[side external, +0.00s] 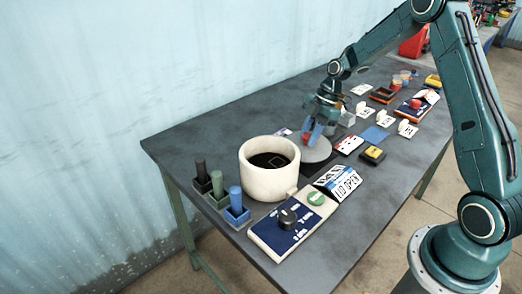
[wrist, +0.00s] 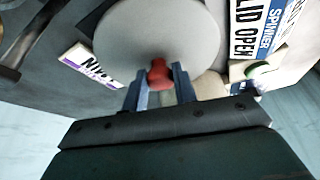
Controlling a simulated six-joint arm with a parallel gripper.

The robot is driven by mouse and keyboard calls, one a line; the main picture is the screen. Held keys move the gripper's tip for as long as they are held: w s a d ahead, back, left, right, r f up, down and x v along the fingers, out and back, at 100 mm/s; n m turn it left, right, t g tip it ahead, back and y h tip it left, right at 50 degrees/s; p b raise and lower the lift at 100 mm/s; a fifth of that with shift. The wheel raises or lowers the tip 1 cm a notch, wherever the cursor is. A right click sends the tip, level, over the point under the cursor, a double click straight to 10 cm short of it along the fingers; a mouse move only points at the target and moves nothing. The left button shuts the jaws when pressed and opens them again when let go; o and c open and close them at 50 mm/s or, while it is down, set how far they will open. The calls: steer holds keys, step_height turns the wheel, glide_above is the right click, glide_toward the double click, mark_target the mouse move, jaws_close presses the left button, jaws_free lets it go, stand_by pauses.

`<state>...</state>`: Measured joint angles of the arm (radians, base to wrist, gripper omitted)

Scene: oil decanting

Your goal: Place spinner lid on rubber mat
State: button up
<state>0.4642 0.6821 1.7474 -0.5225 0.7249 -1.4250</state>
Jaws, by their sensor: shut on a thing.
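The spinner lid (side external: 318,154) is a round grey disc with a red knob. It is just right of the white spinner bowl (side external: 255,185) in the side view and also fills the upper middle of the wrist view (wrist: 150,28). My gripper (side external: 309,138) is shut on the lid's red knob (wrist: 159,75), with a blue finger on each side. The lid looks roughly level and close to the table; I cannot tell whether it touches.
The bowl is open with a dark inside. A "LID OPEN" sign (side external: 338,182) and a control panel (side external: 282,228) stand in front. Several coloured tubes in holders (side external: 237,205) stand at left. A yellow-and-black box (side external: 372,155) and small white cards lie near the blue square.

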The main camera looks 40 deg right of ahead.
steer(key=shift+f, duration=1.15)
steer(key=shift+f, duration=0.15)
steer(key=o, duration=1)
steer(key=shift+o, duration=0.2)
steer(key=v, duration=1.2)
